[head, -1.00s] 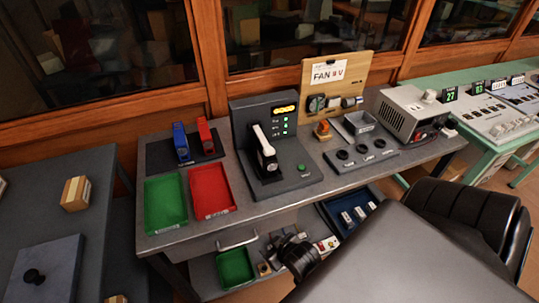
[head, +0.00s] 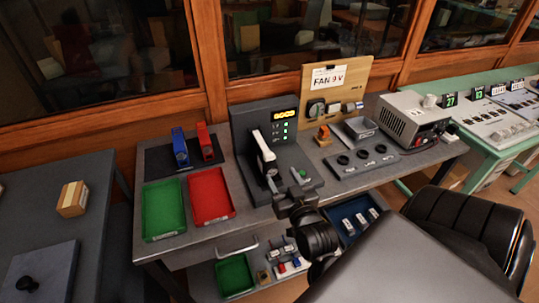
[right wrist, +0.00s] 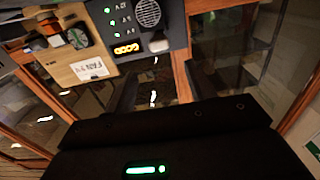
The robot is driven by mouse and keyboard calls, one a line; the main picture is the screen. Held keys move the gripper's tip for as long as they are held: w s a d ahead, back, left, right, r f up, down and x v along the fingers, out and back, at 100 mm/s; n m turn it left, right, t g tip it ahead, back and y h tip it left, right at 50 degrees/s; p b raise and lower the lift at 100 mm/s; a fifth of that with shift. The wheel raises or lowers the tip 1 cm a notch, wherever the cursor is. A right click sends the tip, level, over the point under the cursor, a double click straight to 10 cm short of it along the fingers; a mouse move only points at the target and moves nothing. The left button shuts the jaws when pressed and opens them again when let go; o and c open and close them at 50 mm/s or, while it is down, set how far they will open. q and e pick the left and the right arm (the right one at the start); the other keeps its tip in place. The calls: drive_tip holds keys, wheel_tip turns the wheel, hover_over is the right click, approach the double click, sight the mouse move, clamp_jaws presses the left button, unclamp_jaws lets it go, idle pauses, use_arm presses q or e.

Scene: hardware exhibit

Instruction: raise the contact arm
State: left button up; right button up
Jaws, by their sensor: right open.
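The contact arm (head: 264,146) is a pale lever on a black mount, standing on the dark grey test unit (head: 250,120) with a lit yellow display and green lamps. It leans back and up toward the panel. My right gripper (head: 284,193) is low at the front of the unit, just below and right of the lever's base. It is open, with nothing seen in it; the head view does not show whether it touches the unit. In the right wrist view the unit's panel (right wrist: 118,30) shows upside down, with a pale rounded end (right wrist: 158,43) beside it, probably the lever's. My left gripper is out of view.
Green (head: 163,208) and red (head: 211,196) trays lie left of the unit. A wooden FAN 9 V board (head: 333,85) stands behind. A green button (head: 303,172) is near my gripper.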

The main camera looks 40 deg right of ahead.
sight(269, 155)
drive_tip(key=p+x, duration=0.1)
drive_tip(key=x, duration=0.8)
drive_tip(key=shift+w+p, duration=0.1)
drive_tip(key=shift+p, duration=0.25)
drive_tip(key=shift+w+d, duration=0.3)
drive_tip(key=shift+w, duration=0.35)
drive_tip(key=shift+c, duration=0.3)
clamp_jaws()
